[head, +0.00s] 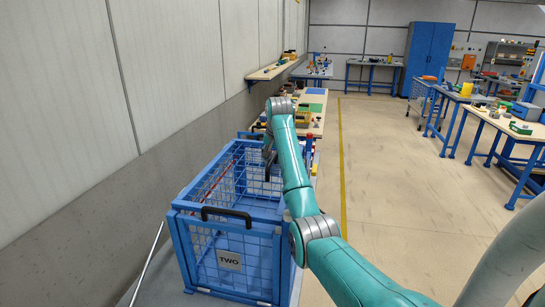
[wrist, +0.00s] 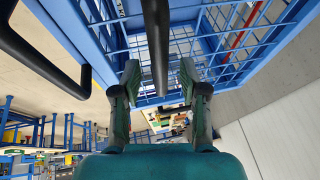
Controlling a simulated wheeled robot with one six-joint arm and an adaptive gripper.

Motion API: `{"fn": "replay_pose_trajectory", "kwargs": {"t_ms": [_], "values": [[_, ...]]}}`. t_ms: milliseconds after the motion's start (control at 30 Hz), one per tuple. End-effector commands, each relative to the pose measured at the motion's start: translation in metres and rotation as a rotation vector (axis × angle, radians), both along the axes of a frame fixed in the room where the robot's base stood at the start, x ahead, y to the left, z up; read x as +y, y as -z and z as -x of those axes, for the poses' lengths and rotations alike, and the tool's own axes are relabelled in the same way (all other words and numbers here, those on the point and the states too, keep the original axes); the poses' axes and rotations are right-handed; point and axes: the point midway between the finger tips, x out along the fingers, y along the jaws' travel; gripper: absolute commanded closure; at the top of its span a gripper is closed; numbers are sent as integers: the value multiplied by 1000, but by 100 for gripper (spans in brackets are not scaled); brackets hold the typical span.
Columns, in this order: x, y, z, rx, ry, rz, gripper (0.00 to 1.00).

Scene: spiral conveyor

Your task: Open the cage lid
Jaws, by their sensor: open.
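The blue wire-mesh cage (head: 235,247) stands at the lower left of the head view, with a "TWO" plate on its front. Whether its lid is closed is hard to tell from here. A black handle (head: 227,212) sits at its near top edge. My gripper (head: 268,165) is over the far part of the cage top, partly hidden by my arm. In the wrist view my gripper (wrist: 158,72) is open, with a black handle bar (wrist: 157,45) between its two fingers. Whether the fingers touch the bar is unclear. Blue mesh (wrist: 225,40) shows behind it.
Another thick black bar (wrist: 45,58) lies left of my gripper in the wrist view. A grey wall (head: 75,120) runs close along the cage's left. A bench with bins (head: 310,110) stands behind the cage. Open floor (head: 400,185) lies to the right.

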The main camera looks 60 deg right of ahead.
Motion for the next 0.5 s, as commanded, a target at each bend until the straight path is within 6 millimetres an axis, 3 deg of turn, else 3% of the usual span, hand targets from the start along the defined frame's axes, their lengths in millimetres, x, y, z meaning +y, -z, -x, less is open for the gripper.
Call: {"fn": "replay_pose_trajectory", "kwargs": {"t_ms": [233, 400, 500], "values": [[0, 1, 0, 0, 0, 0, 57], [0, 0, 0, 0, 0, 0, 99], [0, 0, 0, 0, 0, 0, 100]]}}
